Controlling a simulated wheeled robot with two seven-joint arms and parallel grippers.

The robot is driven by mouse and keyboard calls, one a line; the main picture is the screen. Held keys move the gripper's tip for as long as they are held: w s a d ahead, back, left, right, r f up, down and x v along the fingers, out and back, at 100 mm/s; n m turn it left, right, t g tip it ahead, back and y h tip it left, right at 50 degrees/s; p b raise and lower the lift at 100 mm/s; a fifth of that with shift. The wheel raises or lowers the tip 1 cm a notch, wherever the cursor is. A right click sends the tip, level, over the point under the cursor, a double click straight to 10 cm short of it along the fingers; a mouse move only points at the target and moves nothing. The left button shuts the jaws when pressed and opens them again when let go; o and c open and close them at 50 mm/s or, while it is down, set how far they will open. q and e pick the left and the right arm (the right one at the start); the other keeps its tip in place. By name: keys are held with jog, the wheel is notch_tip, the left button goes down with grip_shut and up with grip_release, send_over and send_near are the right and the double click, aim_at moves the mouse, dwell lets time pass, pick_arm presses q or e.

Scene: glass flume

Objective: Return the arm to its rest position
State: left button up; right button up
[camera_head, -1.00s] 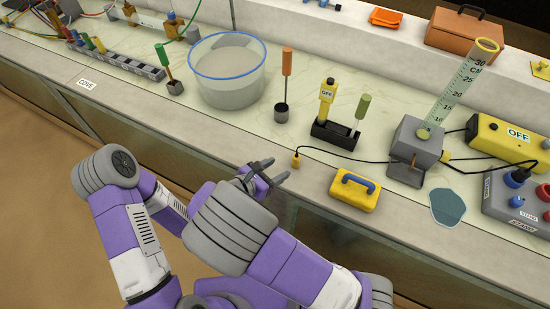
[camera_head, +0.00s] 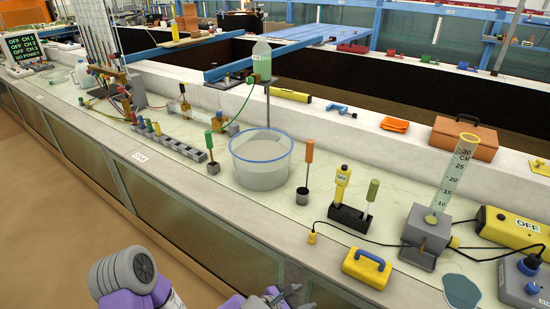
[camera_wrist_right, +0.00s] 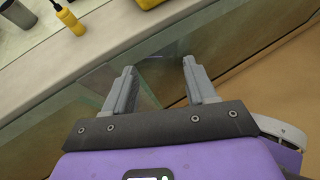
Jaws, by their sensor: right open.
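My right gripper (camera_head: 284,294) shows at the bottom edge of the head view, in front of the bench's front edge. Its fingers are apart and empty, and most of its arm is below the picture. In the right wrist view the gripper (camera_wrist_right: 158,68) is open with nothing between its fingers; the bench's glass front and the brown floor lie beyond them. A grey and purple link of my own arm shows at the lower left of the head view. My left gripper is not in view.
On the bench (camera_head: 215,210) stand a clear tub (camera_head: 261,172), a dark stand (camera_head: 350,217), a yellow block with a blue handle (camera_head: 366,268), a grey block (camera_head: 425,238) with a clear scaled tube, and a yellow plug (camera_head: 312,234). The brown floor (camera_head: 50,230) is clear.

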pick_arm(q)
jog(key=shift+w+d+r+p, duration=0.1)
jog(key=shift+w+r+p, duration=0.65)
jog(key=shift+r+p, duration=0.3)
pick_arm(e)
jog(key=s+d+f+m+g+y, duration=0.1)
jog(key=s+f+m+y, duration=0.3)
jog(key=m, duration=0.5)
jog(key=s+d+f+m+g+y, duration=0.1)
jog(key=s+f+m+g+y, duration=0.2)
jog(key=f+m, duration=0.4)
jog(key=s+f+m+g+y, duration=0.1)
jog(key=s+f+m+y, duration=0.4)
jog(key=m, duration=0.6)
jog(key=f+y, duration=0.1)
jog(key=y, duration=0.1)
jog(key=shift+d+f+g+y, duration=0.3)
jog(key=shift+d+f+g, duration=0.05)
jog(key=shift+d+g, duration=0.05)
